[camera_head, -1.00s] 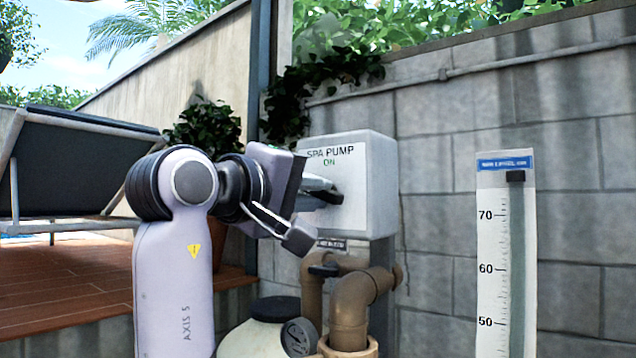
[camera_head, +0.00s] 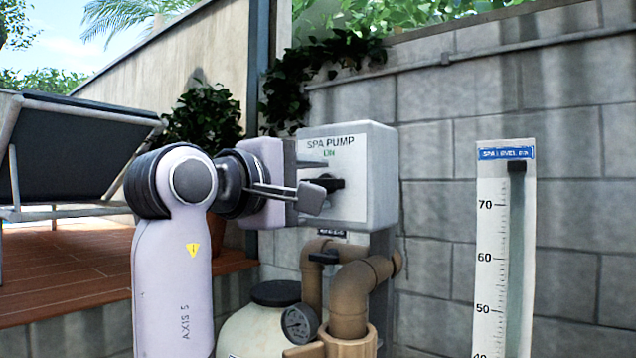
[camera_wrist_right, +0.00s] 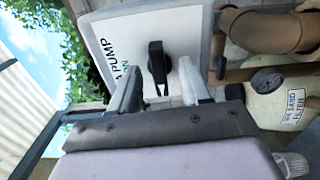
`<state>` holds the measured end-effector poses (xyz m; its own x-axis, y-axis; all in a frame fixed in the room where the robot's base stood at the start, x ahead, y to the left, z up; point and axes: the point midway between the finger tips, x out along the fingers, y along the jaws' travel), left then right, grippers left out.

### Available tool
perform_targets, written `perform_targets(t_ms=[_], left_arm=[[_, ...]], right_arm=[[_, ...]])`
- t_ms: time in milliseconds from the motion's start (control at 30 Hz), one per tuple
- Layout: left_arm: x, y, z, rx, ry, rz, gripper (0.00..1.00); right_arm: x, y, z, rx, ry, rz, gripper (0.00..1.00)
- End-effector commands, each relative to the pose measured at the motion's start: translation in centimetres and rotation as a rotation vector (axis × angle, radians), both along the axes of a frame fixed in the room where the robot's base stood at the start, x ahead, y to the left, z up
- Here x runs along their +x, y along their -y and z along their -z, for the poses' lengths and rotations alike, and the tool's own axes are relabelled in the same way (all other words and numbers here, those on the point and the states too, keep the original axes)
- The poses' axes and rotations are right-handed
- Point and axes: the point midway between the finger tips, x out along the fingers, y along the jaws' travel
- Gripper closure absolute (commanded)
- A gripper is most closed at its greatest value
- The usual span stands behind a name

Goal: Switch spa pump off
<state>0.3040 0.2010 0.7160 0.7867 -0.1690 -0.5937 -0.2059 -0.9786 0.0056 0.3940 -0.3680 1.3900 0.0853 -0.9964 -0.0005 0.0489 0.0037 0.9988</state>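The spa pump box (camera_head: 376,175) is a pale grey box on the block wall, with a white face reading "SPA PUMP" and a green "ON". Its black rotary switch handle (camera_head: 337,185) sits below the lettering, partly hidden by a finger. My right gripper (camera_head: 320,174) is open and empty in front of the box face. In the right wrist view, the black handle (camera_wrist_right: 157,62) shows between the two spread fingertips (camera_wrist_right: 158,72), with a gap on each side. I cannot tell how deep the fingers reach around it. My left gripper is not in view.
Brown pipes (camera_head: 350,295) and a cream filter tank (camera_head: 255,325) with a gauge (camera_head: 299,325) stand below the box. A spa level gauge (camera_head: 497,250) stands at the right. A lounger (camera_head: 75,150) is on the deck at left. Ivy (camera_head: 290,100) hangs beside the box.

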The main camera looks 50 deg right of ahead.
Motion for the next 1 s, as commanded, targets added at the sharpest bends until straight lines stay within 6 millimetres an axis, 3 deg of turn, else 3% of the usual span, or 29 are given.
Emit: perform_targets(t_ms=[233, 700, 1000], left_arm=[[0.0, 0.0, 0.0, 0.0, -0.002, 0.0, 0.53], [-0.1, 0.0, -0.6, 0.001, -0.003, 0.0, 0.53], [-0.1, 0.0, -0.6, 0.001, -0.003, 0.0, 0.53]], right_arm=[[0.0, -0.7, -0.1, -0.002, 0.001, -0.002, 0.53], [-0.5, -6.8, 0.0, 0.0, -0.001, -0.005, 0.53], [-0.5, -7.3, 0.1, -0.003, -0.002, -0.007, 0.53]])
